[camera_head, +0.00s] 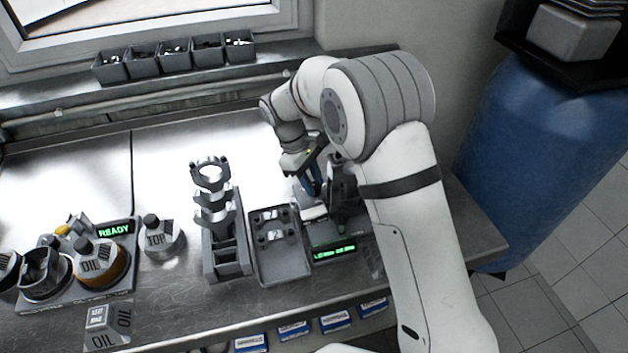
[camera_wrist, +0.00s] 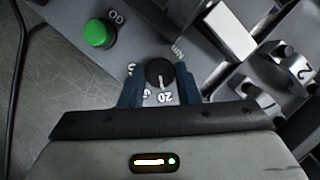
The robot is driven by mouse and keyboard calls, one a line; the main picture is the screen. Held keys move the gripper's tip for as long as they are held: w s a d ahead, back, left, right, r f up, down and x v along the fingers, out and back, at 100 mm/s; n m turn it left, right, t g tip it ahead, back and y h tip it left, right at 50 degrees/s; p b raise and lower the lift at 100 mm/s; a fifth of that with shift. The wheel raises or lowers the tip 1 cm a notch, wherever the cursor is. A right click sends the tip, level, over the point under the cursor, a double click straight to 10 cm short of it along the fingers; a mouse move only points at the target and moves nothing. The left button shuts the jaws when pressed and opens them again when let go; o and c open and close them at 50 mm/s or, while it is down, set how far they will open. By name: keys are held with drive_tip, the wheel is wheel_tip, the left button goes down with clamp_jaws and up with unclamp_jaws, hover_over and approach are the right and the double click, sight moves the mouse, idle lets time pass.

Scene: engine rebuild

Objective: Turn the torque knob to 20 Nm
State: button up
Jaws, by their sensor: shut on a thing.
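The black torque knob (camera_wrist: 160,73) shows in the wrist view, with printed marks around it. Its white pointer line points down, toward the printed 20 (camera_wrist: 165,97). My gripper (camera_wrist: 159,80) has its two blue fingers on either side of the knob, shut on it. In the head view my gripper (camera_head: 311,184) is low over the device with a green-lit display (camera_head: 334,250). My arm hides much of that device, and the knob cannot be made out there. The display text is too small to read.
A green button (camera_wrist: 98,33) marked GO is close to the knob. A grey tray (camera_head: 283,277) with metal parts and an upright rack (camera_head: 228,262) stand left of the device. Farther left are a TOP container (camera_head: 161,238) and a station reading READY (camera_head: 115,229).

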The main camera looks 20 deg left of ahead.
drive_tip(key=shift+w+d, duration=0.1)
drive_tip(key=shift+d, duration=0.05)
drive_tip(key=o, duration=0.7)
drive_tip(key=shift+w, duration=0.1)
drive_tip(key=v, duration=0.8)
drive_tip(key=shift+b, duration=0.45)
drive_tip(key=shift+f, duration=0.15)
